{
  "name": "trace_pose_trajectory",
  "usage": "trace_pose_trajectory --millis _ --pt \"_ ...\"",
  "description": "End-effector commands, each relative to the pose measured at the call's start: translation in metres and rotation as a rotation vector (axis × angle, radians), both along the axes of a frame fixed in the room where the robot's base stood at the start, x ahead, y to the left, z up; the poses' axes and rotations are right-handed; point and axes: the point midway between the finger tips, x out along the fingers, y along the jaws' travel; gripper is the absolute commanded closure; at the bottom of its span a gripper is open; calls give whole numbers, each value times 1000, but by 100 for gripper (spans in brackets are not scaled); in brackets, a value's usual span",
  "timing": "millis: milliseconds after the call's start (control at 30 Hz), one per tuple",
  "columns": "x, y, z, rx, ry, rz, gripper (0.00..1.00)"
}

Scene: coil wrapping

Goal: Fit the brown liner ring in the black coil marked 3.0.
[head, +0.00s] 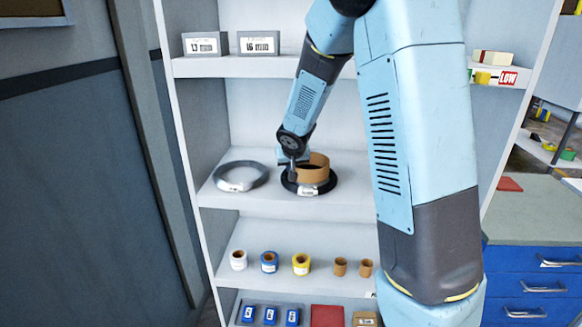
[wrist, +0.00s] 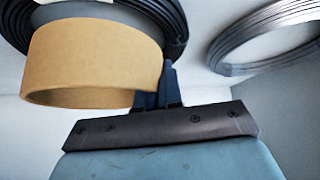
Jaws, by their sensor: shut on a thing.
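The brown liner ring (head: 317,172) is upright over the black coil (head: 331,187), which lies flat on the middle shelf with a white label at its front. The label's figures are too small to read. The ring stands mostly above the coil; I cannot tell whether its lower edge is inside the coil's hole. My gripper (head: 292,174) is shut on the ring's left wall in the head view. In the wrist view, the ring (wrist: 95,62) fills the left, with the black coil (wrist: 172,22) behind it and my gripper's fingers (wrist: 166,88) at its right edge.
A grey wire coil (head: 240,177) lies left of the black coil on the same shelf; it also shows in the wrist view (wrist: 265,38). The shelf above (head: 265,66) holds boxes. The shelf below holds small coloured rolls (head: 269,262) and two small brown rolls (head: 340,266).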

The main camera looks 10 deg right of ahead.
Motion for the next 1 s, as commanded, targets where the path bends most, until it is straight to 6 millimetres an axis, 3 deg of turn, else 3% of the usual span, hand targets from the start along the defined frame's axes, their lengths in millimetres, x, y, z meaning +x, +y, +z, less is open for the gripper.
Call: trace_pose_trajectory --millis 600,633,900,1000 --pt "0 0 -12 -1 1 1 100" --pt "0 0 -12 -1 1 1 92" --pt "0 1 -13 0 2 1 66" --pt "-1 1 -13 0 2 2 64"
